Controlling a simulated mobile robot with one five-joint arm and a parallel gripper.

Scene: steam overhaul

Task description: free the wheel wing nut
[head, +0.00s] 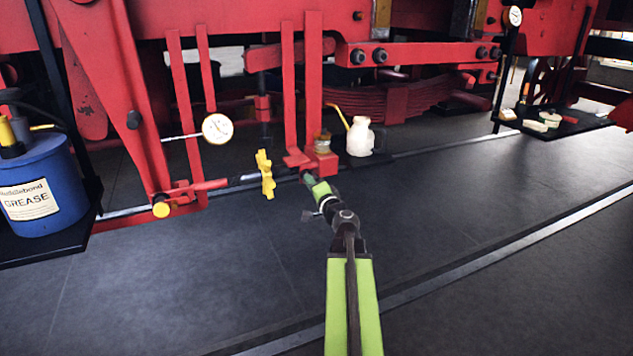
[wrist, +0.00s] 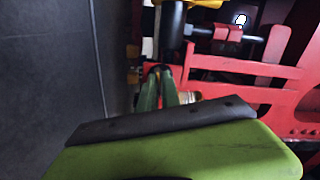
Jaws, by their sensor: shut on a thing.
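A yellow wing nut (head: 265,174) sits on a horizontal dark rod (head: 240,179), left of a red bracket (head: 322,161) low on the red frame. A yellow edge, likely the same nut, shows at the top of the wrist view (wrist: 206,3). My gripper (head: 308,181) is to the right of the nut and apart from it. Its green fingertips are close together at the red bracket, also in the wrist view (wrist: 158,72). They are shut on a small part there, which the fingers mostly hide. A dark cylinder (wrist: 172,35) lies just beyond the fingertips.
A blue grease tub (head: 40,183) stands on a dark shelf at far left. The floor in front is clear.

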